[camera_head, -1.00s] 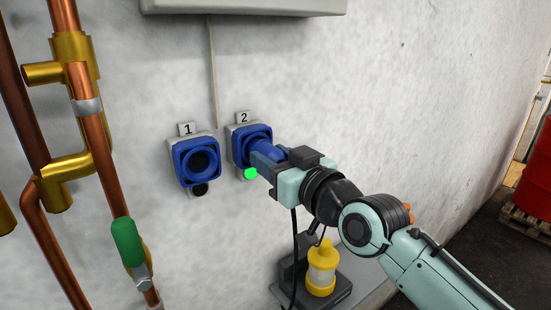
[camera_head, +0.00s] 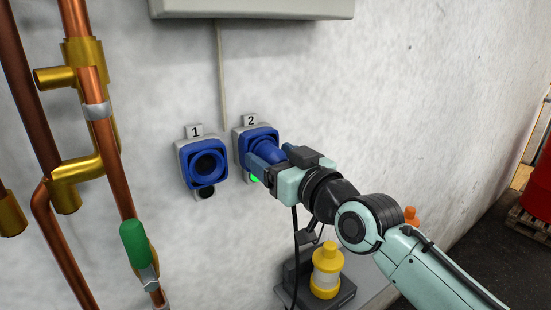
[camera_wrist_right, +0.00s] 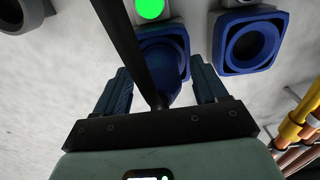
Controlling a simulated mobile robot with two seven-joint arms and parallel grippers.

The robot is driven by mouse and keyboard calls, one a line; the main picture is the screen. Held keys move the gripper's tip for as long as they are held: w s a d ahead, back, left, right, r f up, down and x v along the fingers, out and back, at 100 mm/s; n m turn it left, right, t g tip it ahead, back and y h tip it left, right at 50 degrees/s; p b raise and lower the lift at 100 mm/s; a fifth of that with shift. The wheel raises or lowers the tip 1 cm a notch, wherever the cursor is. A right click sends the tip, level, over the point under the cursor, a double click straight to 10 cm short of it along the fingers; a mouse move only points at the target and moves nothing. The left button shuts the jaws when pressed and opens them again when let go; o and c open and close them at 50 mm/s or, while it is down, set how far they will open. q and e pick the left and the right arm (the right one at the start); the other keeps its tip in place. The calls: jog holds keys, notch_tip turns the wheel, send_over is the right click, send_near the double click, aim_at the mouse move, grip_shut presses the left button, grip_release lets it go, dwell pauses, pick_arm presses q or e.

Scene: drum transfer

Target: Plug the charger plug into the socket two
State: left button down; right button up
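Socket two (camera_head: 243,139) is a grey wall box with a blue frame under a "2" label. The blue charger plug (camera_head: 268,149) sits in it, pointing at the wall; the wrist view also shows the plug (camera_wrist_right: 162,62). A green lamp (camera_head: 256,179) glows below the socket, partly covered by a finger. My right gripper (camera_wrist_right: 163,85) is around the plug, one finger on each side with gaps visible, so it looks open. A black cable (camera_wrist_right: 135,50) runs from the plug past the wrist camera. My left gripper is not in view.
Socket one (camera_head: 207,167) is empty, left of socket two, with an unlit lamp. Copper pipes (camera_head: 104,130) with a green-handled valve (camera_head: 134,243) stand further left. A yellow-capped device (camera_head: 325,270) stands below my right arm. The wall to the right is bare.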

jog(key=shift+s+d, duration=0.2)
jog(key=shift+s, duration=0.05)
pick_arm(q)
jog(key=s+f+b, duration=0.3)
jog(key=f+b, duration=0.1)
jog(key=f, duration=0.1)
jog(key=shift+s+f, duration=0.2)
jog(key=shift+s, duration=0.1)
pick_arm(e)
jog(key=v, duration=1.2)
jog(key=shift+s+d, duration=0.15)
jog(key=shift+s, duration=0.2)
